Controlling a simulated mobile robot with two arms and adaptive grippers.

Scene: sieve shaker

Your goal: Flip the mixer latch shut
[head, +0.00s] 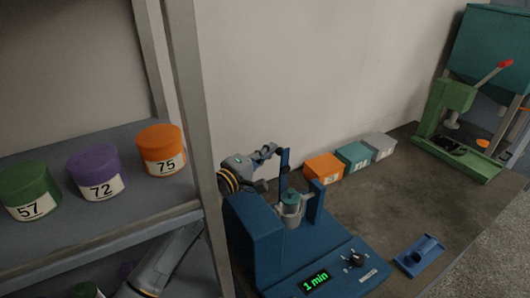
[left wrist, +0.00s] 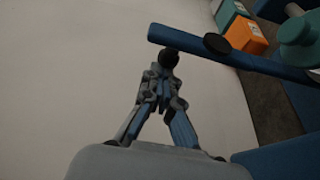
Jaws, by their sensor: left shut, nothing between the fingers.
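The blue mixer (head: 255,240) stands on the bench with a lit "1 min" display. A teal-topped grey jar (head: 291,204) sits between its uprights. The latch appears to be the narrow blue bar (head: 284,168) standing up at the mixer's back left; in the left wrist view it is a long blue bar (left wrist: 255,62) with a black disc on it. My left gripper (head: 274,150) is shut and empty beside the bar's upper end. In the left wrist view its closed fingertips (left wrist: 168,60) overlap the bar's end; I cannot tell whether they touch. My right gripper is out of view.
A shelf with green (head: 31,190), purple (head: 97,172) and orange (head: 161,150) jars is at left, its post close to my left arm. Orange (head: 323,168), teal (head: 353,157) and grey boxes stand behind the mixer. A green press (head: 455,130) is at back right.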

